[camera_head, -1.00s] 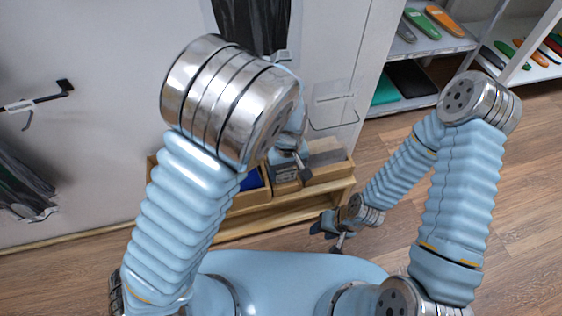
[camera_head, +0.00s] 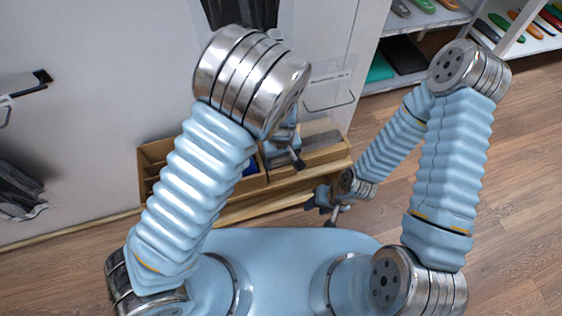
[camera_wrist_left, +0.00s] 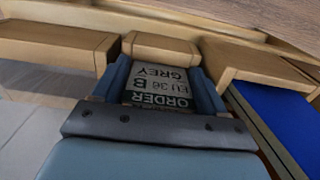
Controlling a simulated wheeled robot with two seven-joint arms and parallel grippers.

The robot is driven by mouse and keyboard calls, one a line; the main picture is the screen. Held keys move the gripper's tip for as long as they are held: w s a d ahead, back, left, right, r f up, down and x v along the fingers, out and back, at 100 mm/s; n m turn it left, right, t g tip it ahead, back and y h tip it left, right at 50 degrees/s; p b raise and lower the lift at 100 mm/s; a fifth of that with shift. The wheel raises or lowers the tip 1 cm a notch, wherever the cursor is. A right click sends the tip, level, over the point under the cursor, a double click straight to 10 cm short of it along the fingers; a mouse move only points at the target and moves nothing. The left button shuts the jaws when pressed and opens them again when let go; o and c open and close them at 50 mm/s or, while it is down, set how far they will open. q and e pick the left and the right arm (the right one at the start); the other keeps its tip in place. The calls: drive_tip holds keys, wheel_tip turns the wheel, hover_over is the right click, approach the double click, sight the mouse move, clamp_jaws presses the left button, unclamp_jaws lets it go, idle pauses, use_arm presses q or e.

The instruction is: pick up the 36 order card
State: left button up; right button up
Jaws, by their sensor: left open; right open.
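The order card (camera_wrist_left: 160,88) shows in the left wrist view, with dark print reading ORDER, GREY and EU 36 B. It lies between the two blue fingers of my left gripper (camera_wrist_left: 160,72), which is open around it. I cannot tell whether the fingers touch its edges. In the head view my left gripper (camera_head: 288,150) is over the wooden shelf unit, partly hidden by its own wrist, and the card cannot be made out there. My right gripper (camera_head: 326,204) is open and empty, lower and to the right, in front of the shelf unit.
The wooden shelf unit (camera_head: 285,203) has open compartments along the wall. A blue item (camera_wrist_left: 275,125) lies in the compartment right of the card in the wrist view. A white rack (camera_head: 428,48) with insoles stands at the upper right. The wood floor at right is clear.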

use_arm(q)
drive_tip(key=shift+c, duration=0.4)
drive_tip(key=c, duration=0.6)
drive_tip(key=shift+r, duration=0.1)
